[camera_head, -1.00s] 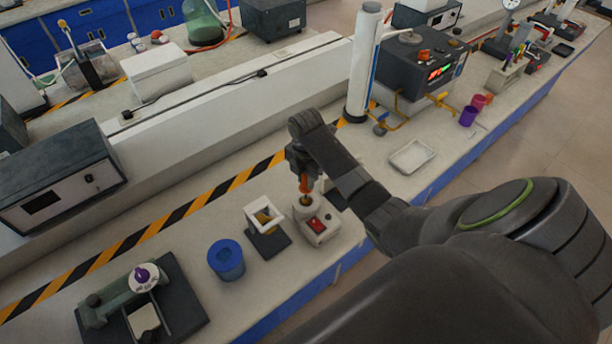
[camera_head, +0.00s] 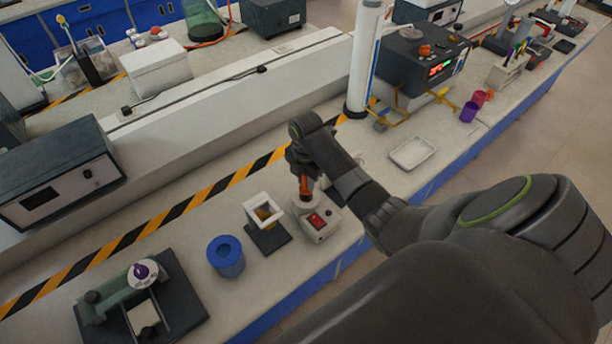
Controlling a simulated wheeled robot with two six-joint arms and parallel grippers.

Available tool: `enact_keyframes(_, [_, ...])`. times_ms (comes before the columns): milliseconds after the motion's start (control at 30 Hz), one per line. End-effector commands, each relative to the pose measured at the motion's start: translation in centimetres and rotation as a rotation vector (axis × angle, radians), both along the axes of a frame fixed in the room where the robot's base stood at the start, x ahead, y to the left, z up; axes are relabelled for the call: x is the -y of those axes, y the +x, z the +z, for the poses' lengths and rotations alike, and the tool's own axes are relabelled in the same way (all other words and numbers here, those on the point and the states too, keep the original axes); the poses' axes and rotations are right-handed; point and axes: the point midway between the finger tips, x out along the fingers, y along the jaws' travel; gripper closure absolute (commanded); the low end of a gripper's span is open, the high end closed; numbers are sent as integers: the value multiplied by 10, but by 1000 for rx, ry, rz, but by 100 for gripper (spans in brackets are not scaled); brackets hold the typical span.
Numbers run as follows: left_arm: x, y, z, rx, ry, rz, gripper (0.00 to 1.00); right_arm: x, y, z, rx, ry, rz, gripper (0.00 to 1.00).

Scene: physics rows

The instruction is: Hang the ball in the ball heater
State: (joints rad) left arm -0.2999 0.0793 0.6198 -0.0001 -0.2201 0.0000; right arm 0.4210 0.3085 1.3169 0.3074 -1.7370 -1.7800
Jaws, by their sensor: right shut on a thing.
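My right gripper (camera_head: 304,180) points down over a small white heater unit (camera_head: 328,231) with a red switch, near the bench's front edge. It is shut on an orange, handle-like piece (camera_head: 305,186), which I take to be the ball's handle. The lower end of this piece meets the round top opening of the heater. The ball itself is not visible, and I cannot tell whether it is inside the opening. My left gripper is not in view.
Left of the heater are a white square frame on a black base (camera_head: 275,241) and a blue cylinder (camera_head: 226,257). A dark plate with a green device (camera_head: 184,313) is further left. A white tray (camera_head: 412,152) lies to the right. Yellow-black tape (camera_head: 150,232) runs behind.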

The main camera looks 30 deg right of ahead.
Motion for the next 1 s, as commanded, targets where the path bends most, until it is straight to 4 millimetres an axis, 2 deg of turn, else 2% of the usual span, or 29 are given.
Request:
enact_keyframes(567, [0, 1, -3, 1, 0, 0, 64, 0, 0, -8, 1, 0, 1, 96])
enact_keyframes(1000, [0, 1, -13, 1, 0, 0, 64, 0, 0, -25, 0, 0, 1, 96])
